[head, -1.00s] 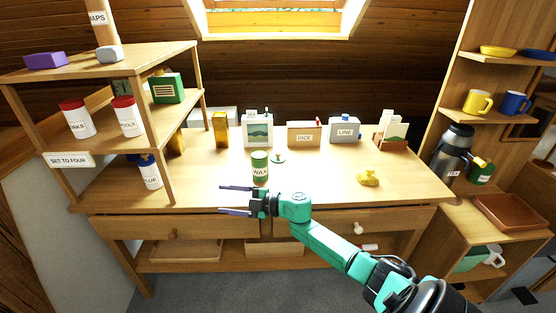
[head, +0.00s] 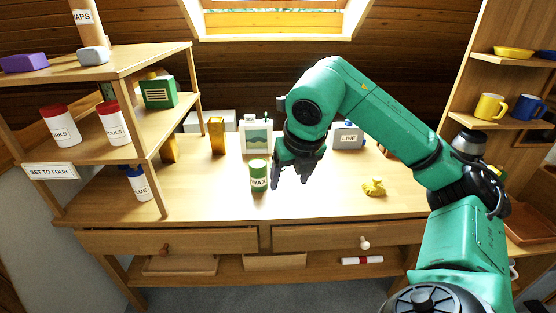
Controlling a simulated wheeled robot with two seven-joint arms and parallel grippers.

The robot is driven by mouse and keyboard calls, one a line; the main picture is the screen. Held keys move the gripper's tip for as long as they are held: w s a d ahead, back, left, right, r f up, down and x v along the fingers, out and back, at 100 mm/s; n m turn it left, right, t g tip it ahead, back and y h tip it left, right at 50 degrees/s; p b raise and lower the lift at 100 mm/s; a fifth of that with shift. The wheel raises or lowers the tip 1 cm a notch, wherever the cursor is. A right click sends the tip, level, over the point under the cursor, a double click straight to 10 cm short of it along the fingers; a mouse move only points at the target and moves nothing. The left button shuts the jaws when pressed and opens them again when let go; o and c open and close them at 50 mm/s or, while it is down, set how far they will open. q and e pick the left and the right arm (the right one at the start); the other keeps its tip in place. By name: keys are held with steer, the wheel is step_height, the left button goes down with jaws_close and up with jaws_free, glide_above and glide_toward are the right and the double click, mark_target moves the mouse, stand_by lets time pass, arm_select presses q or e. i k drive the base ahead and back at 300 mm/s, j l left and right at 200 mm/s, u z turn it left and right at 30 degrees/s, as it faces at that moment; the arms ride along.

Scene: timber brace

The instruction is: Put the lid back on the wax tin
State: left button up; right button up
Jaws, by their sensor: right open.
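The green wax tin (head: 258,176) with a white WAX label stands upright on the desk, left of centre. My right gripper (head: 290,179) points down, open, just right of the tin in the picture, its fingers apart. The tin's lid is hidden now, apparently behind my right gripper. I cannot tell whether the fingers are around the lid or above it. My left gripper is not in view.
A picture box (head: 256,136) and a LINE container (head: 347,136) stand at the desk's back. A yellow lump-like object (head: 374,187) lies at the right. The shelf unit (head: 128,64) stands at the left. The desk's front middle (head: 310,206) is clear.

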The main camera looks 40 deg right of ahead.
mark_target(258, 169)
steer(key=i+l, duration=0.95)
steer(key=l, duration=0.25)
